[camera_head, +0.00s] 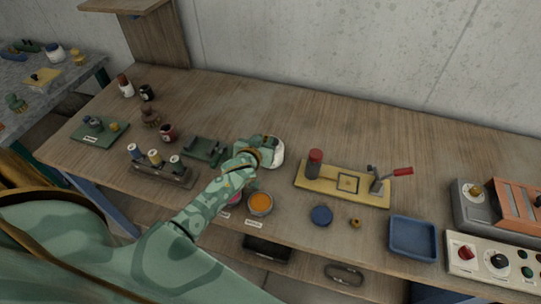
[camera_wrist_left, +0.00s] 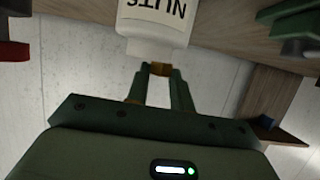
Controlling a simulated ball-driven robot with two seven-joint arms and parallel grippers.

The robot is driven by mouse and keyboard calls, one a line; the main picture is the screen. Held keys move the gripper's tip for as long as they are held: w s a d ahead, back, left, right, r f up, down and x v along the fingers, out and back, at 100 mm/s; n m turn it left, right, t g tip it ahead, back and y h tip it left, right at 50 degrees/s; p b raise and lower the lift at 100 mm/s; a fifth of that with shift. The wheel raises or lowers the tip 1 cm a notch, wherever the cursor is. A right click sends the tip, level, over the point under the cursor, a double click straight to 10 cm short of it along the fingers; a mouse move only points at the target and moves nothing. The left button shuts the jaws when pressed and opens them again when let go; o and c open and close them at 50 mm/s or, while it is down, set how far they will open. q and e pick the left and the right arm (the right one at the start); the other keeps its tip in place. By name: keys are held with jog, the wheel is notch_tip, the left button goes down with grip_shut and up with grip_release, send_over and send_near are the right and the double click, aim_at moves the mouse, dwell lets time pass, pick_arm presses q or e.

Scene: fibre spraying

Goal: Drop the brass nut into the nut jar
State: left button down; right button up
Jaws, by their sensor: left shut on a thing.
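My left gripper (camera_head: 267,147) is over the workbench, beside and partly in front of a white jar (camera_head: 277,152). In the left wrist view the jar (camera_wrist_left: 157,30) carries a label reading NUTS, upside down in that picture. There my left gripper (camera_wrist_left: 160,72) is shut on the small brass nut (camera_wrist_left: 160,69). The nut is held close to the jar's mouth end; I cannot tell whether they touch. In the head view the nut is hidden by the gripper. My right gripper is not in view.
Close by are an orange-filled bowl (camera_head: 260,203), a green cradle (camera_head: 204,149) and a spool rack (camera_head: 162,173). A yellow fixture (camera_head: 345,187) with a red-handled clamp stands right. A blue lid (camera_head: 321,215), small brass piece (camera_head: 355,223) and blue tray (camera_head: 413,240) lie nearer the front edge.

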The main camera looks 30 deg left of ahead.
pick_arm(q)
jog(key=c, duration=1.1)
grip_release()
jog(key=shift+c, duration=0.2)
jog(key=shift+r, duration=0.1)
jog(key=p+v, duration=0.2)
jog(key=v, duration=1.4)
jog(key=shift+s, duration=0.1)
jog(key=shift+d, duration=0.1)
